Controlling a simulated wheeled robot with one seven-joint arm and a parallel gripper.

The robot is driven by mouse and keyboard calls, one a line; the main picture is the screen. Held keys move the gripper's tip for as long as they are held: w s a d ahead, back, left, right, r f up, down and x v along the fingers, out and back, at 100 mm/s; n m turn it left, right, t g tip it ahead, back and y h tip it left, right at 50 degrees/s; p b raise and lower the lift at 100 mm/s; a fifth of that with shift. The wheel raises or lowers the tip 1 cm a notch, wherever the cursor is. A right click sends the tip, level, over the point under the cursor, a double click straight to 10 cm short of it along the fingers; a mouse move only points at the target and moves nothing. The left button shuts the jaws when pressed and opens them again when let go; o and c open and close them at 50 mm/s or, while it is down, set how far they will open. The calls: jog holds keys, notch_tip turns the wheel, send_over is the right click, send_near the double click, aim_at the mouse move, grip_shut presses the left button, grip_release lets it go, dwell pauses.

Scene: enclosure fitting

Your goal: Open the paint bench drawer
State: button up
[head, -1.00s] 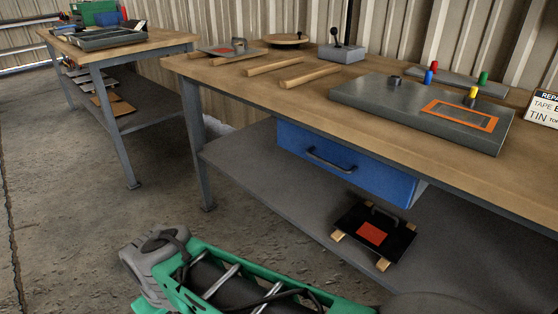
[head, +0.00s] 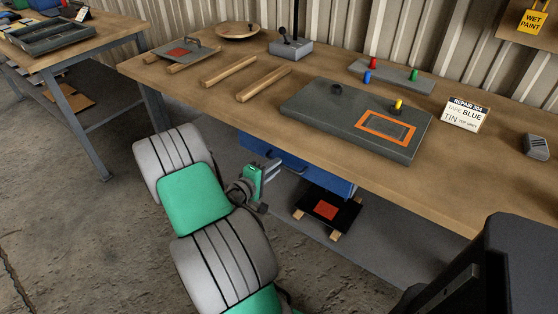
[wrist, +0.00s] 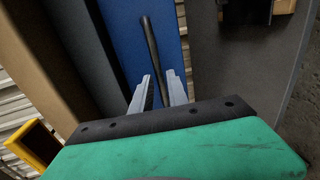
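The blue drawer (head: 338,184) hangs under the wooden paint bench (head: 225,105). Its front looks flush under the bench top, partly hidden behind my arm in the head view. In the wrist view the blue drawer front (wrist: 118,38) fills the upper middle, with its dark bar handle (wrist: 149,38) running lengthwise. My gripper (wrist: 158,73) has its two grey fingers apart, pointing at the drawer front. The handle shows in the gap between the fingers; I cannot tell whether they touch it. In the head view my gripper (head: 272,170) is just in front of the drawer.
A lower shelf holds a black panel with a red square (head: 327,211) below the drawer. On the bench top lie a grey enclosure (head: 310,112), wooden strips (head: 232,77) and a repair card (head: 463,114). A second bench (head: 95,35) stands at left.

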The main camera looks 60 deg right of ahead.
jog(key=shift+x, duration=1.55)
jog(key=shift+c, duration=0.3)
grip_shut()
